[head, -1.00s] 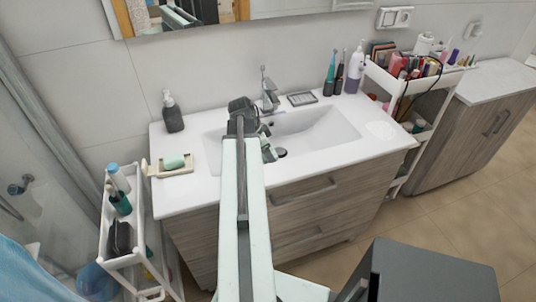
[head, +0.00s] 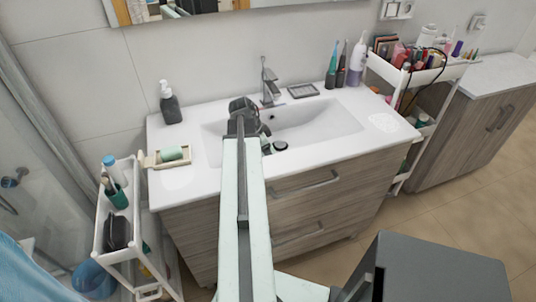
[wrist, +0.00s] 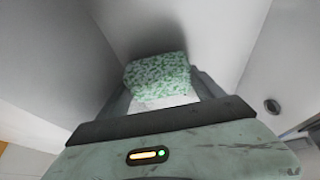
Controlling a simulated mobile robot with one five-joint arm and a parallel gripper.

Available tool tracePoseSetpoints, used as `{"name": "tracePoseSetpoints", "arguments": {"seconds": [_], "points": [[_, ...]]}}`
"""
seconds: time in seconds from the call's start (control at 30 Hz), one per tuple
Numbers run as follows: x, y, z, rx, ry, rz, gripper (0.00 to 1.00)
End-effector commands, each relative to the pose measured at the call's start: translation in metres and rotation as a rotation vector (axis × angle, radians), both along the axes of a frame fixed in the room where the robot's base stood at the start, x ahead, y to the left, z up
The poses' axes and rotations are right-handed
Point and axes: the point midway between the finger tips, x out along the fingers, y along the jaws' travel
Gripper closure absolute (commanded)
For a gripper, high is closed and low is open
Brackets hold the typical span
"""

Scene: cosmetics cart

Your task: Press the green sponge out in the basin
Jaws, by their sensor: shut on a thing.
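The green speckled sponge (wrist: 157,76) sits between the fingers of my gripper (wrist: 160,92) in the wrist view. My gripper is shut on it, with pale basin walls around. In the head view my gripper (head: 264,138) is at the left part of the white basin (head: 315,128), low inside it. Whether the sponge touches the basin floor I cannot tell.
A soap dish with a green bar (head: 172,154) lies left of the basin, near a soap pump (head: 170,104). The faucet (head: 269,84) stands behind my gripper. A small dark tray (head: 303,91), toothbrushes and a bottle (head: 357,64) stand behind right. Carts flank the vanity.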

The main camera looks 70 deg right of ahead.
Motion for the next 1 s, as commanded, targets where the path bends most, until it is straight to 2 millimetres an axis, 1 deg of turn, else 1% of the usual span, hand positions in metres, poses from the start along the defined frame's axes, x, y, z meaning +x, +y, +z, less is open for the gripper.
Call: {"name": "tracePoseSetpoints", "arguments": {"seconds": [0.73,1.0], "points": [[-0.001,0.000,-0.012,0.000,0.000,-0.001,0.56],[-0.001,0.000,-0.009,0.000,0.000,-0.001,0.56]]}}
